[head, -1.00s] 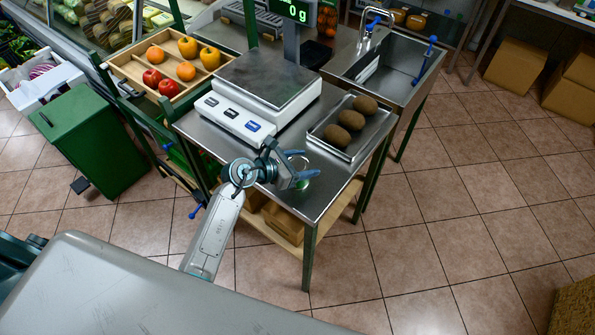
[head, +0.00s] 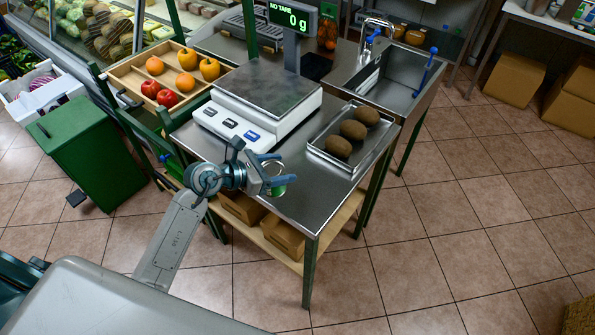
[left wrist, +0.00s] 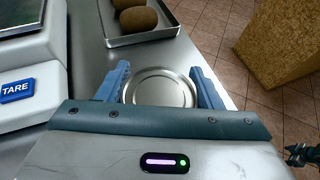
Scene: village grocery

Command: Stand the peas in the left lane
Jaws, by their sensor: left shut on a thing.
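My left gripper (head: 276,168) is shut on a can with a green side (head: 278,188), which I take to be the peas. In the left wrist view the can's round silver lid (left wrist: 160,88) sits between the two blue fingers. The can's label is mostly hidden. No lane can be made out. My right gripper is not in the head view.
A scale (head: 258,125) reading 0 g stands behind the can. A metal tray (head: 322,150) with brown oval items is to the right. A wooden fruit tray (head: 130,75), a green bin (head: 85,150) and a sink (head: 392,88) stand around.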

